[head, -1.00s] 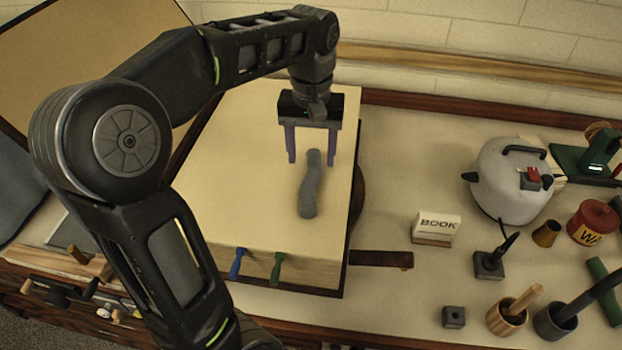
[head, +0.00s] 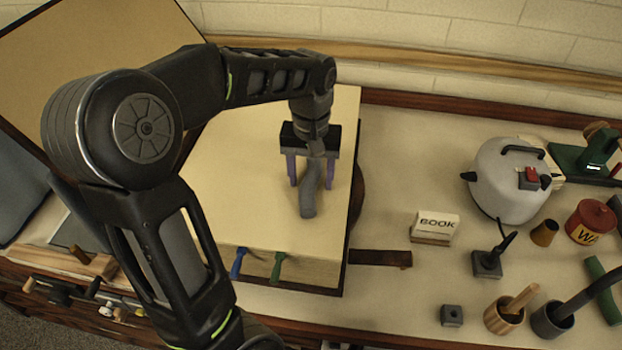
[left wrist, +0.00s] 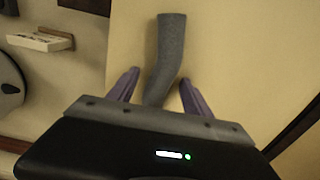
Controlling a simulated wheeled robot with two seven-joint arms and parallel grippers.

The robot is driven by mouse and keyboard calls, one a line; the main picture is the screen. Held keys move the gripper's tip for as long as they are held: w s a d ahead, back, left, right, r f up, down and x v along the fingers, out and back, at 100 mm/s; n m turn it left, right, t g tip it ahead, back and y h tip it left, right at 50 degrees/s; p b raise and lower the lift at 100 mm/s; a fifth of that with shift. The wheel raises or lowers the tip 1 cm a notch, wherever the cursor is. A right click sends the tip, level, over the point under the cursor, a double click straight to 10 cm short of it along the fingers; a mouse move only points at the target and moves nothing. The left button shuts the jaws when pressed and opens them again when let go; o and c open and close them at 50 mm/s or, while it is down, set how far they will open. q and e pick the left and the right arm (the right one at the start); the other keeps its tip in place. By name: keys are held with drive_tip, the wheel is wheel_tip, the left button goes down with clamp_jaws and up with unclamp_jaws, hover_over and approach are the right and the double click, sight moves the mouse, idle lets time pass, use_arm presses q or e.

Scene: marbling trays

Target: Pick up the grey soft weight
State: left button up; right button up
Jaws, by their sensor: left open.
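The grey soft weight (head: 309,199) is a long, slightly bent grey roll lying on the pale top of a large block (head: 235,130). In the left wrist view the weight (left wrist: 170,48) runs away from between the fingers. My left gripper (head: 311,185) is open, with its two purple fingers on either side of the weight's far part. In the left wrist view the fingers of the gripper (left wrist: 158,80) show clear gaps to the weight on both sides. The gripper's body hides the weight's far end. My right gripper is not in view.
The block top around the weight is clear.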

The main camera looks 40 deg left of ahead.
use_arm(q)
drive_tip(key=shift+c, duration=0.2)
idle(0.3)
clamp_jaws()
idle(0.4)
